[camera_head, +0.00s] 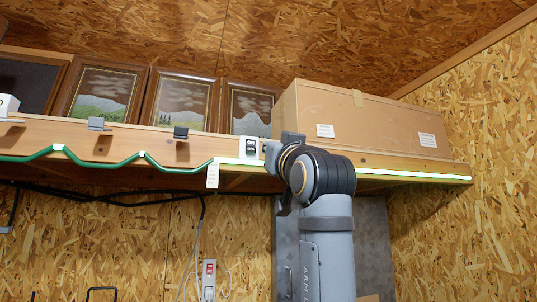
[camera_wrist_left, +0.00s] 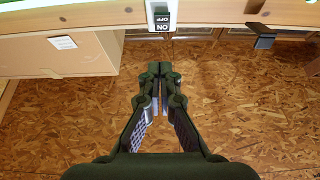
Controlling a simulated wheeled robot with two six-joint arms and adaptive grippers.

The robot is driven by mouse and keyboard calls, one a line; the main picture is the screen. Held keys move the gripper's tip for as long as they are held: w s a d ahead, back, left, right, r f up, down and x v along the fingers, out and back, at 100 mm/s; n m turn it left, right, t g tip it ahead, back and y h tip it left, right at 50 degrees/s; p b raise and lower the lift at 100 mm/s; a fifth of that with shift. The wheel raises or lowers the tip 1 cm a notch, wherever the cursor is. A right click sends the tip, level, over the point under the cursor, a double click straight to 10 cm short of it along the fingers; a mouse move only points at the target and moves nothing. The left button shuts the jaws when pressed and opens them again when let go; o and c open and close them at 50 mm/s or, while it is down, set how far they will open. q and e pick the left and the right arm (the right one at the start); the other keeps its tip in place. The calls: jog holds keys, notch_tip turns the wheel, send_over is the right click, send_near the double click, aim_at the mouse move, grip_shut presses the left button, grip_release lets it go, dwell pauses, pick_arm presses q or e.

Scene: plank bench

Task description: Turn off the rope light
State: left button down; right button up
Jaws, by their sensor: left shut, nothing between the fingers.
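The rope light (camera_head: 415,177) runs along the shelf's front edge; its right stretch glows whitish green, while the green stretch at left hangs in waves. A small white switch box (camera_head: 249,147) with ON and OFF marks sits on the shelf front, left of my left wrist. It also shows in the left wrist view (camera_wrist_left: 162,18), at the top centre. My left gripper (camera_wrist_left: 160,70) is shut and empty; in that picture its fingertips lie below the switch box, with a visible gap. In the head view my left gripper (camera_head: 272,156) is partly hidden by its own wrist. My right gripper is out of view.
A large cardboard box (camera_head: 360,118) and framed pictures (camera_head: 100,95) stand on the wooden shelf (camera_head: 130,143). A grey bracket (camera_head: 98,123) and a dark bracket (camera_head: 181,132) stick out at left. A white tag (camera_head: 212,175) hangs below. Black cables and a power strip (camera_head: 209,280) are on the wall.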

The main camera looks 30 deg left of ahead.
aim_at(250, 146)
pick_arm(q)
jog(key=p+x, duration=0.3)
jog(key=x, duration=0.1)
jog(key=f+p+x, duration=0.1)
jog(key=p+x, duration=0.2)
jog(key=x, duration=0.1)
jog(key=a+p+x, duration=0.1)
jog(key=p+x, duration=0.2)
jog(key=x, duration=0.1)
jog(key=shift+f, duration=0.2)
jog(key=shift+w+a+f, duration=0.3)
jog(key=shift+w+f, duration=0.1)
jog(key=shift+w, duration=0.05)
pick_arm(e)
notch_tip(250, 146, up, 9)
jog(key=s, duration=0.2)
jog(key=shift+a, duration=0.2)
pick_arm(q)
jog(key=shift+s, duration=0.15)
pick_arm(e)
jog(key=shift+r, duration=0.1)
